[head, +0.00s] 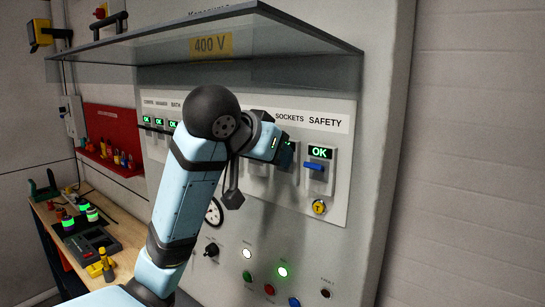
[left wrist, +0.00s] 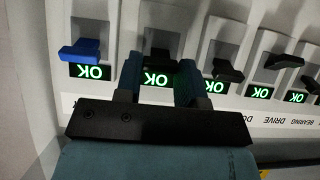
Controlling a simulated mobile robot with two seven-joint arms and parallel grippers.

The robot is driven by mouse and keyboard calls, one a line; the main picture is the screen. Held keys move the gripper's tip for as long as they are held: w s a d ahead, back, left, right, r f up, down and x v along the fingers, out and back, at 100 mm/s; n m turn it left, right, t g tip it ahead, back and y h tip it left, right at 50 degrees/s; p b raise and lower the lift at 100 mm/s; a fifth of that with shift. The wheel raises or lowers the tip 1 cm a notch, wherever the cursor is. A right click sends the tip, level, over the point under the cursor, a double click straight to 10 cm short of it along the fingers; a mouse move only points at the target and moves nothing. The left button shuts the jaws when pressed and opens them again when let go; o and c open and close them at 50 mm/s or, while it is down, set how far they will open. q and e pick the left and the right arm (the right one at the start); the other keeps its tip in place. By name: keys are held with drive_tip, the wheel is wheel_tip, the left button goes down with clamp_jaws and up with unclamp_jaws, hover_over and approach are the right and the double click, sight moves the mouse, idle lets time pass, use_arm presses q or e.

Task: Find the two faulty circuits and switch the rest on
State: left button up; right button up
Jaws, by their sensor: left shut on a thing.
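The panel (head: 331,191) carries a row of breakers, each with a small display. The safety breaker's blue lever (head: 314,166) sits under a green OK at the right end; it also shows in the left wrist view (left wrist: 80,50), which is upside down. My left gripper (head: 286,155) is at the sockets breaker beside it. In the left wrist view its fingers are shut on the black sockets lever (left wrist: 158,56), whose display (left wrist: 158,78) reads OK. Further black levers (left wrist: 226,70) (left wrist: 284,61) stand to the right there, with OK displays. In the head view my arm hides the middle breakers.
A clear shelf-like cover (head: 150,45) with a 400 V label juts out above the breakers. Lamps, including a lit green one (head: 283,272), and a gauge (head: 213,211) are below. A workbench (head: 52,240) with devices stands at the left. A yellow tag (head: 319,207) is under the safety breaker.

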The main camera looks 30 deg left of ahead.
idle(0.5)
use_arm(q)
drive_tip(key=o, duration=0.9)
drive_tip(key=shift+w, duration=0.1)
drive_tip(key=shift+o, duration=0.2)
drive_tip(key=v, duration=1.3)
drive_tip(key=shift+s+r, duration=0.3)
